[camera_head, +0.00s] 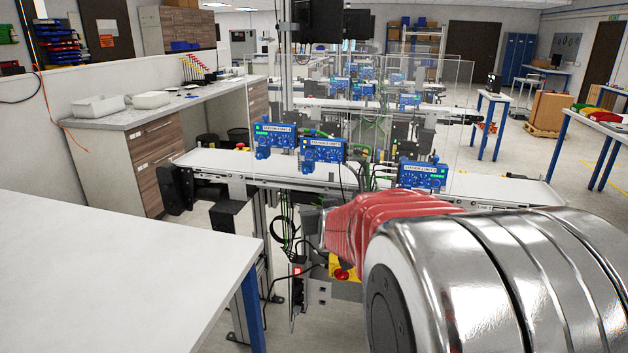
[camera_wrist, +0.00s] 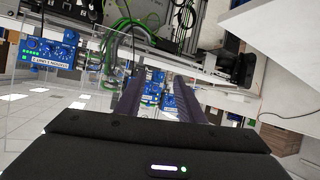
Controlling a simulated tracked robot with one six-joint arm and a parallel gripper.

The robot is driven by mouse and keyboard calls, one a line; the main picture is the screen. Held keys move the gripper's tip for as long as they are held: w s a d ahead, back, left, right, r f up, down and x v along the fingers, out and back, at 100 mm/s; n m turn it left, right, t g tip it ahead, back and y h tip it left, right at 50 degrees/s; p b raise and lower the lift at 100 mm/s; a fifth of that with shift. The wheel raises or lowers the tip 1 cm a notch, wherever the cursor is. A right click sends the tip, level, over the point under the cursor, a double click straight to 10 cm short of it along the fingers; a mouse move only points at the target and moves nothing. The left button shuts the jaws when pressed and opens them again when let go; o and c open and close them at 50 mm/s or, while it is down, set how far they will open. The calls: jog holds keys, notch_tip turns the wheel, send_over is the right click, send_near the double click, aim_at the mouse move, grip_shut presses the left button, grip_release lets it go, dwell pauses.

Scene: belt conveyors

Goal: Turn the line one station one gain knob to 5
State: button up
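Three blue control units stand along the nearest conveyor in the head view: a left one (camera_head: 275,137), a middle one (camera_head: 322,150) and a right one (camera_head: 422,175). Each has a white label and small knobs and lights; I cannot read which is station one or where its gain knob points. In the wrist view, which is turned over, a blue unit (camera_wrist: 48,50) is at the left and another (camera_wrist: 155,88) shows between my fingers. My gripper (camera_wrist: 160,76) is open and empty, with a gap between its two dark fingers, apart from the units. It is not visible in the head view.
The conveyor (camera_head: 225,162) crosses the middle, with clear panels (camera_head: 440,110) above it. A white table (camera_head: 110,270) fills the left front. A yellow box with a red button (camera_head: 343,272) hangs below the conveyor. More conveyors stand behind.

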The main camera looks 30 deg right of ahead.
aim_at(408, 182)
jog(key=s+d+f+m+h, duration=0.1)
jog(key=d+h, duration=0.1)
jog(key=d, duration=0.7)
jog(key=s+d+f+m+h, duration=0.1)
jog(key=s+d+f+h, duration=0.1)
jog(key=d, duration=0.7)
jog(key=s+d+f+m+h, duration=0.1)
jog(key=d+h, duration=0.2)
jog(key=d, duration=0.5)
jog(key=shift+s+d+f, duration=0.25)
jog(key=shift+s+d, duration=0.05)
jog(key=shift+d, duration=0.1)
jog(key=shift+w, duration=0.1)
jog(key=shift+x, duration=6.85)
jog(key=shift+d+r, duration=0.1)
jog(key=shift+r, duration=0.05)
jog(key=shift+c, duration=0.5)
grip_shut()
